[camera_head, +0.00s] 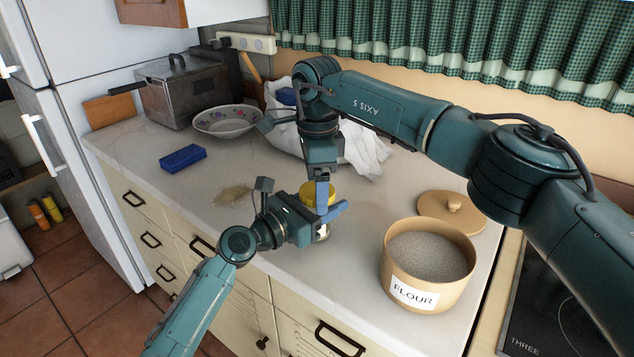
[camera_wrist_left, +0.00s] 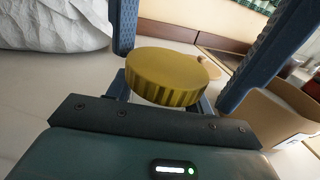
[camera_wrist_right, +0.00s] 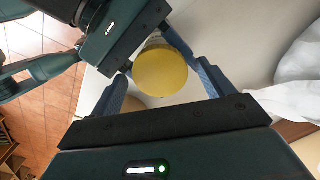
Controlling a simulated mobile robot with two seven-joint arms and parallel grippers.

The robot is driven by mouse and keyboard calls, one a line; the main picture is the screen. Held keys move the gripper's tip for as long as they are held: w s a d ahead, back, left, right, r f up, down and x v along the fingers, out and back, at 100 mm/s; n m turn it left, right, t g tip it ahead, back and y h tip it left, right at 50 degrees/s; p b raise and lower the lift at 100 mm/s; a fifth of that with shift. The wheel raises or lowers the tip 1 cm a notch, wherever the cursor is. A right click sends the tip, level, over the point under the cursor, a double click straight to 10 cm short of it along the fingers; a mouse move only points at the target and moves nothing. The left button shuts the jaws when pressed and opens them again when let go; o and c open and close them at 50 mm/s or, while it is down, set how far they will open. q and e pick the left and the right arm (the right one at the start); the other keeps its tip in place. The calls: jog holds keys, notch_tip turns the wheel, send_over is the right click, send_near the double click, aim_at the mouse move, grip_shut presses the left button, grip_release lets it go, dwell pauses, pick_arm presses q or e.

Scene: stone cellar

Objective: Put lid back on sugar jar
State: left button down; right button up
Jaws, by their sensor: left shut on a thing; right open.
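The yellow ribbed lid (camera_head: 309,191) sits at the top of the small glass jar (camera_head: 322,233); whether it is fully seated I cannot tell. My left gripper (camera_head: 325,215) is shut on the jar from the side, just below the lid. The left wrist view shows the lid (camera_wrist_left: 166,76) close ahead, with the jar hidden beneath it. My right gripper (camera_head: 321,194) points down from above, open, with its fingers on either side of the lid. The right wrist view shows the lid's round top (camera_wrist_right: 160,72) between these fingers, apart from them.
A flour canister (camera_head: 387,262) stands open at the right, its wooden lid (camera_head: 425,206) behind it. A blue box (camera_head: 183,158), patterned bowl (camera_head: 228,121) and white sack (camera_head: 365,150) stand farther back. Spilled grains (camera_head: 232,195) lie left of the jar. A stove (camera_head: 548,310) borders the counter.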

jog(key=shift+r, duration=2.3)
jog(key=shift+o, duration=0.2)
jog(key=o, duration=0.4)
notch_tip(320, 180, up, 8)
jog(key=shift+f, duration=0.25)
